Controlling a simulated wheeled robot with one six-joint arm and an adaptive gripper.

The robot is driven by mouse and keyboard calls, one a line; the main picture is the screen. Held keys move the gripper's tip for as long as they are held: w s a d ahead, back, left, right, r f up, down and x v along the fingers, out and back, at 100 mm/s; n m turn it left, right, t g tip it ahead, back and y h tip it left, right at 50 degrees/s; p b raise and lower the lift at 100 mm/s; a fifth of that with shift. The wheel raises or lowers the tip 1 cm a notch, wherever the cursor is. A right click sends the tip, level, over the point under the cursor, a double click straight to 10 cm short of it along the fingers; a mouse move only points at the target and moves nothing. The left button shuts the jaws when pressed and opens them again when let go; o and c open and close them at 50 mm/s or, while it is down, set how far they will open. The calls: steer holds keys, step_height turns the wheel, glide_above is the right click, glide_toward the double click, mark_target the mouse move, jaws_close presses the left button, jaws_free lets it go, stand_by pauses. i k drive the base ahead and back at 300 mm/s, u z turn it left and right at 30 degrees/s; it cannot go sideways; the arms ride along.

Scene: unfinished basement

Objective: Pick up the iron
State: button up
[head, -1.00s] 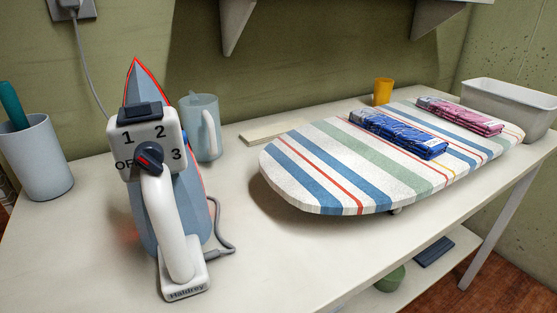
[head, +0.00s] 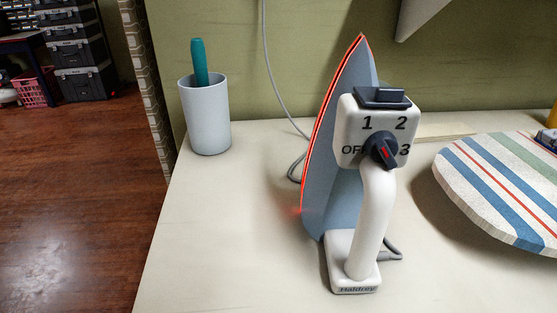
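The iron (head: 368,205) stands upright on its heel on the white table, right of centre in the head view. Its soleplate is blue-grey with a bright red glowing edge and its tip points up. The white handle (head: 374,225) faces me, with the name "Haldrey" at its base. Above the handle is a dark dial (head: 384,151) with a red mark, among the labels OFF, 1, 2 and 3; I cannot tell its exact setting. A grey cord runs behind the iron. My gripper is not in view.
A pale cup (head: 208,118) holding a teal-handled thing stands left of the iron on the table (head: 235,235). A striped ironing board (head: 490,190) lies to the right. The table's left edge shows, with open wooden floor (head: 70,200) beyond. A shelf bracket (head: 420,15) hangs above.

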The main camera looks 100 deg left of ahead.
mark_target(348, 200)
steer(key=z, duration=0.05)
steer(key=k, duration=1.95)
steer(key=u, duration=0.8)
